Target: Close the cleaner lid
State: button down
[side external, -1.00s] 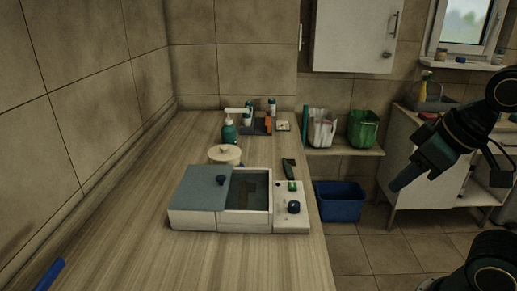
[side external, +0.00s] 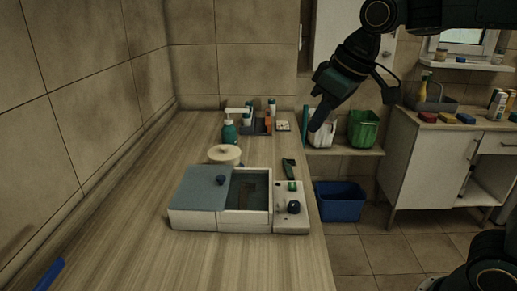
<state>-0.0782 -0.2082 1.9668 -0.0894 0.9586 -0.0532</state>
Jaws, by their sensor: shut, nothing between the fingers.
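The cleaner (side external: 220,222) is a low white box on the wooden counter. Its blue-grey lid (side external: 198,190) with a dark knob (side external: 221,180) lies over the left part. The right part is an open basin (side external: 249,190), with a dark item inside that I cannot make out. A white panel (side external: 291,222) with a dark blue knob (side external: 294,207) and a green knob (side external: 292,186) adjoins the right side. My gripper (side external: 313,128) is shut and empty, pointing down-left, above and beyond the cleaner to its right, apart from it.
A round cream-lidded pot (side external: 225,154) stands just behind the cleaner. A green pump bottle (side external: 229,130) and small bottles stand farther back. A green container (side external: 363,129) is on a shelf, above a blue bin (side external: 340,201). The counter front is mostly clear.

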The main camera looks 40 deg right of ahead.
jog(key=w+a+f+n, duration=0.1)
jog(key=w+a, duration=0.1)
jog(key=w, duration=0.5)
jog(key=w+a+f+n, duration=0.1)
jog(key=w+a, duration=0.2)
jog(key=w, duration=0.3)
jog(key=n+g, duration=0.1)
jog(key=n, duration=0.1)
send_over(209, 182)
notch_tip(209, 182, down, 6)
jog(key=shift+s+d+y, duration=0.15)
jog(key=shift+s+y, duration=0.15)
jog(key=shift+y, duration=0.1)
jog(key=x, duration=1)
jog(key=shift+s+f, duration=0.15)
jog(key=shift+s+d, duration=0.1)
jog(key=shift+s, duration=0.15)
jog(key=shift+s+d, duration=0.45)
jog(key=shift+s, duration=0.3)
jog(key=shift+s+d, duration=0.4)
jog(key=shift+s, duration=0.35)
